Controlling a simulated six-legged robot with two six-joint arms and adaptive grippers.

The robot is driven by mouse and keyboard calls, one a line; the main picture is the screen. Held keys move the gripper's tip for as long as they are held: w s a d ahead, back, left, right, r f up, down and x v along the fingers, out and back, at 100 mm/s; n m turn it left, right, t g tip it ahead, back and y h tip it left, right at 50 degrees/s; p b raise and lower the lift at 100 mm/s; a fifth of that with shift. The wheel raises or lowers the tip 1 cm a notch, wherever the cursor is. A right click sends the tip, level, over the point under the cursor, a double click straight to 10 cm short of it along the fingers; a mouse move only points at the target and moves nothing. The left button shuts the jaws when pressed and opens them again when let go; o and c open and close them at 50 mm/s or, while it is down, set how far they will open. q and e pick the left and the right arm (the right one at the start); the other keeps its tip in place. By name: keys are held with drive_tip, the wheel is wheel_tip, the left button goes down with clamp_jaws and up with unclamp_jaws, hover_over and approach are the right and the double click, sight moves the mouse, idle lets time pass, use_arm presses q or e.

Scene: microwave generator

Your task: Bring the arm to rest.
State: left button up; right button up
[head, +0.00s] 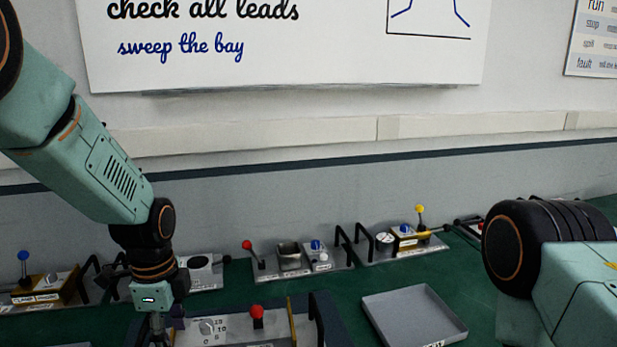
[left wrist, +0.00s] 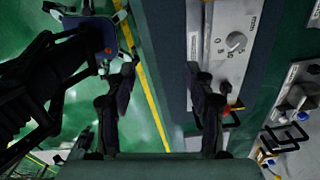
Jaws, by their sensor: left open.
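My left arm comes in from the left in the head view and bends down toward the green bench. My left gripper (head: 157,335) hangs over the back left part of a grey control panel (head: 222,330), and its fingertips are cut off by the lower edge. In the left wrist view the gripper (left wrist: 163,78) has its two dark fingers spread apart, with nothing between them. The panel's white face with a knob (left wrist: 236,41) lies beside the right finger. Part of my right arm shows at the right in the head view; its gripper is out of view.
The panel carries a red-knobbed lever (head: 257,317) and a black handle (head: 316,320). An empty grey tray (head: 414,316) lies to its right. Behind stand a red-lever module (head: 300,262), a yellow-lever module (head: 405,245) and a blue-lever module (head: 45,290). The wall is behind.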

use_arm(q)
drive_tip(key=s+f+n, duration=1.2)
drive_tip(key=s+f, duration=0.7)
drive_tip(key=f, duration=0.2)
drive_tip(key=s+f+n, duration=0.1)
drive_tip(key=s+n, duration=0.5)
drive_tip(key=s, duration=0.6)
wheel_tip(320, 180, down, 23)
drive_tip(key=b, duration=2.2)
drive_tip(key=shift+w+d+r, duration=0.15)
drive_tip(key=shift+w+d, duration=0.1)
drive_tip(key=shift+c, duration=0.4)
